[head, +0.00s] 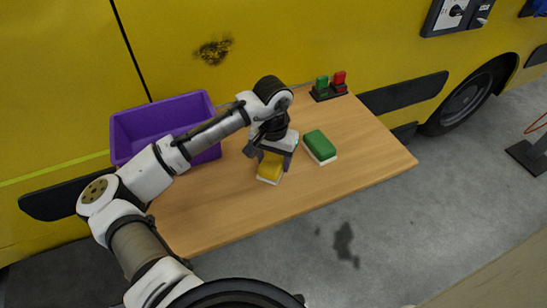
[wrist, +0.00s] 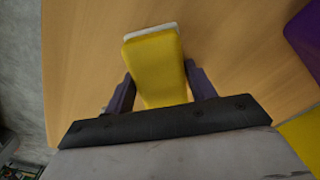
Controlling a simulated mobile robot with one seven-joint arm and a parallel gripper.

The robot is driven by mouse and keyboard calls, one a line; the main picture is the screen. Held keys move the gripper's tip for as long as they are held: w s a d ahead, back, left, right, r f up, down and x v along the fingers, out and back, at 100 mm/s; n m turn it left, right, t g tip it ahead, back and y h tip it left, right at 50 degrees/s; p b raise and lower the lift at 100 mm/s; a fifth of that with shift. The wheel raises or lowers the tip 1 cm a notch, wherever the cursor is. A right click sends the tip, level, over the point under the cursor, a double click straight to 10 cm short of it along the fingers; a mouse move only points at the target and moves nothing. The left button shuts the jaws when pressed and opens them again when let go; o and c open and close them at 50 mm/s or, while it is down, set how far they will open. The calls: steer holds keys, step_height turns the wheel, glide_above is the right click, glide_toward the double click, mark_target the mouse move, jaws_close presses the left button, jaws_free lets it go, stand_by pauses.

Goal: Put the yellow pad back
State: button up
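The yellow pad (head: 270,167), yellow above with a white layer below, is at the middle of the wooden table (head: 220,215). My gripper (head: 270,158) is down over it, hiding its rear part in the head view. In the wrist view the pad (wrist: 158,70) lies between the two fingers of my gripper (wrist: 160,85), one on each side and very close to its edges. I cannot tell whether they press on it, or whether the pad touches the table.
A green pad (head: 320,146) with a white base lies just right of my gripper. A purple bin (head: 140,128) stands at the table's back left. A black holder (head: 328,93) with green and red pieces stands at the back edge. A yellow vehicle (head: 270,50) borders the table behind.

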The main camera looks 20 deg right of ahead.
mark_target(273, 159)
steer(key=o, duration=0.4)
step_height(273, 159, up, 12)
steer(key=b, duration=0.2)
steer(key=shift+r, duration=0.15)
steer(key=shift+s+a, duration=0.1)
stand_by(0.5)
